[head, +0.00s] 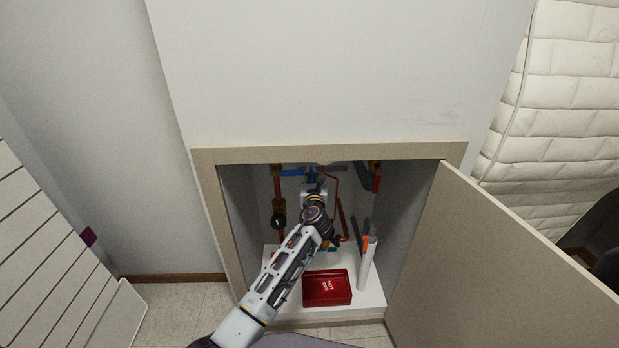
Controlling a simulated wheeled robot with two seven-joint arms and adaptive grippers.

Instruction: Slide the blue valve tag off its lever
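A blue lever (291,173) runs across the upper left of the open wall cabinet, by a brass pipe fitting. More blue shows at its right end, just above my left gripper (314,180); I cannot tell the tag apart from the lever there. My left arm reaches into the cabinet from the lower left, and its gripper points up toward that blue part. The wrist and hand hide the fingertips' surroundings, so touch and finger opening cannot be told. My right gripper is not in view.
A red tray (327,301) lies on the white cabinet floor. A white tube with an orange part (367,265) stands right of it. A red handle (377,184) hangs upper right; copper pipes (341,205) run behind my wrist. The cabinet door (480,260) stands open at right.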

